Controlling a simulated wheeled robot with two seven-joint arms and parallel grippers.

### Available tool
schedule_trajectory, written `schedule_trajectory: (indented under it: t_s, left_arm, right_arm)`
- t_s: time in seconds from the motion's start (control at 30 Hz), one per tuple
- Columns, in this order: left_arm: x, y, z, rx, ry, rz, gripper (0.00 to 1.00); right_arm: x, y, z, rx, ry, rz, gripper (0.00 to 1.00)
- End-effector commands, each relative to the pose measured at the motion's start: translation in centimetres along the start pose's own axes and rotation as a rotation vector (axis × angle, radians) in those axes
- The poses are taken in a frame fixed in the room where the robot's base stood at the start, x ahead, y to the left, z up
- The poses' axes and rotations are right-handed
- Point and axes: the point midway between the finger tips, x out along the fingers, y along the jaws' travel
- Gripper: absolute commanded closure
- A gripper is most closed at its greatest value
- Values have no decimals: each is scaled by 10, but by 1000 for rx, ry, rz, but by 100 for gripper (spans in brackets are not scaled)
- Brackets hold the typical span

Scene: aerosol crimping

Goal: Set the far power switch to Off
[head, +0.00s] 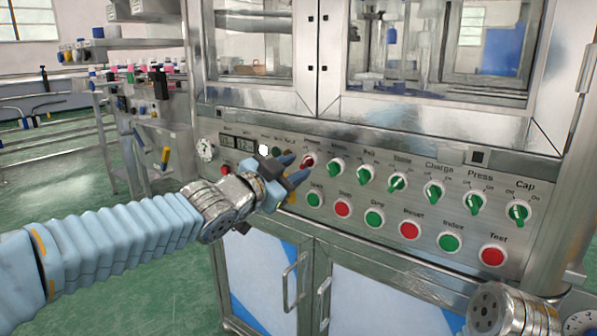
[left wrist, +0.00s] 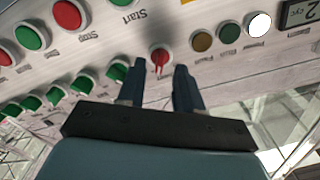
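The switch panel (head: 420,212) runs across the front of the machine. A red rotary switch (head: 308,160) is the leftmost in a row of otherwise green rotary switches; its label is too small to read. My left gripper (head: 293,170) is at this red switch. In the left wrist view the red switch (left wrist: 159,60) lies between the tips of two open dark fingers (left wrist: 159,72), with a gap on both sides. Its handle points roughly along the fingers there. My right gripper is not in view.
A row of green and red push buttons (head: 343,208) sits just below the rotary switches. To the left are a digital display (head: 236,143), a white light (head: 264,149) and a gauge (head: 205,148). Glass doors stand above, cabinet doors below.

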Motion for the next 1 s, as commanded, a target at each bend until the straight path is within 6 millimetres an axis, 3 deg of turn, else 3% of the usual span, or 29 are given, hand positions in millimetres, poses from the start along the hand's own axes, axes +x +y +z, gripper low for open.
schedule_trajectory:
  t_s: [0.2, 0.5, 0.77, 1.0]
  left_arm:
    - [24, 0, 0, -1, -1, 0, 65]
    - [26, 0, 0, -1, -2, -1, 65]
    - [26, 0, 0, -1, -1, 0, 100]
    - [26, 0, 0, -4, -1, 0, 100]
  right_arm:
    - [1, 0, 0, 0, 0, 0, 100]
    - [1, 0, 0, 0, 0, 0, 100]
    - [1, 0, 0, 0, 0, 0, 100]
    - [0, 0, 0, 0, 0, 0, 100]
